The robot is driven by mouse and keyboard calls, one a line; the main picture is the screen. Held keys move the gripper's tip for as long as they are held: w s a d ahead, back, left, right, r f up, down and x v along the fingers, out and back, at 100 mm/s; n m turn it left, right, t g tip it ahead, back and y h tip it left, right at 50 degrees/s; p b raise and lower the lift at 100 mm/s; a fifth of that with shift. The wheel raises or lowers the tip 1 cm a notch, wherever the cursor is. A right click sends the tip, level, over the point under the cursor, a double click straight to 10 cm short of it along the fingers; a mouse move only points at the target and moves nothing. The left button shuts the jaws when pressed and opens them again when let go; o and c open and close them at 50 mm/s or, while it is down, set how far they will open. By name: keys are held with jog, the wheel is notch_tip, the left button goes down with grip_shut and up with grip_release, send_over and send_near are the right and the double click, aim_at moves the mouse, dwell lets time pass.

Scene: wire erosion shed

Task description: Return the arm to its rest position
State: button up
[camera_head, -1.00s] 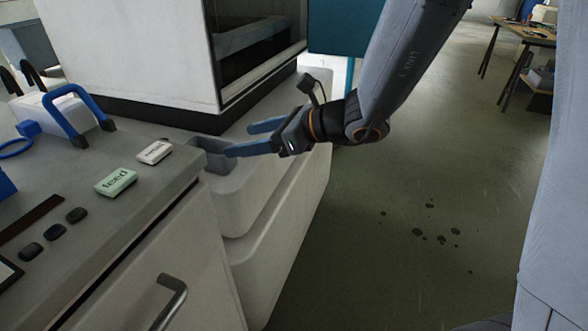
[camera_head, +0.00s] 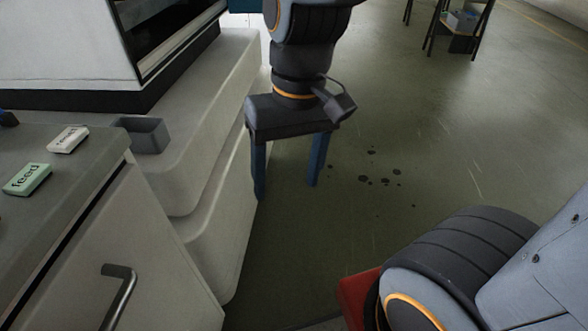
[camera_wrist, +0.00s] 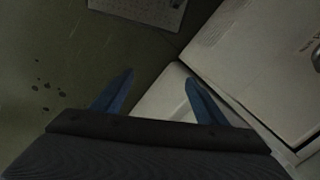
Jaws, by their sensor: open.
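My gripper (camera_head: 287,185) hangs pointing down in the head view, to the right of the white machine base (camera_head: 215,150) and over the floor. Its two blue fingers are spread apart with nothing between them. In the wrist view the fingers (camera_wrist: 158,95) are also apart and empty, with the floor and a pale machine edge beyond them. Part of my arm rises out of the top of the head view, and another part of my body shows at the lower right.
A grey counter (camera_head: 75,205) stands at the left, with a green block (camera_head: 27,179) and a white block (camera_head: 68,139) marked with lettering. A small grey bin (camera_head: 142,135) sits by the machine. The stained floor (camera_head: 400,130) is open to the right.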

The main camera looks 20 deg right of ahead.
jog(key=shift+w+d+r+n+h, duration=0.1)
jog(key=shift+d+n+h, duration=0.2)
jog(key=shift+d+n, duration=0.3)
dwell(0.5)
jog(key=d+r+m+p, duration=0.2)
jog(key=d+r+p, duration=0.5)
jog(key=p, duration=0.7)
jog(key=shift+d+r+m+h, duration=0.2)
jog(key=shift+d+m+h, duration=0.1)
jog(key=shift+d, duration=0.3)
